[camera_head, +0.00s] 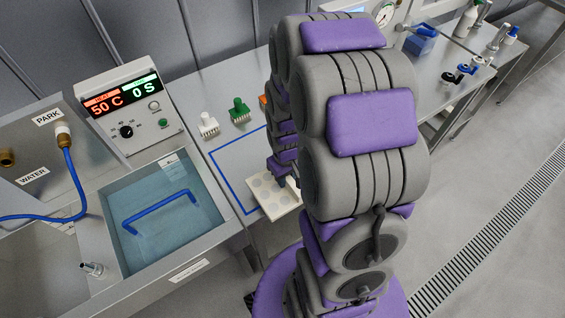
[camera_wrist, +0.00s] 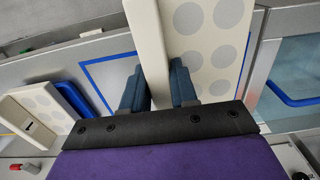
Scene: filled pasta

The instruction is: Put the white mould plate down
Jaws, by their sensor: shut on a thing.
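The white mould plate (camera_head: 272,194) with round grey spots shows beside my arm in the head view, overlapping the near end of the blue outline (camera_head: 224,177) on the bench. In the wrist view the plate (camera_wrist: 212,45) stretches away from my gripper (camera_wrist: 158,86). The dark blue fingers are shut on the plate's upright white rib (camera_wrist: 147,40). In the head view my arm hides part of the plate and most of the gripper. I cannot tell whether the plate touches the bench. Part of the blue outline also shows left of the rib in the wrist view (camera_wrist: 112,70).
A water basin (camera_head: 165,215) with a blue handle lies left of the outline. A white stamp (camera_head: 208,124) and a green stamp (camera_head: 240,111) stand behind it. The outlined area looks mostly bare.

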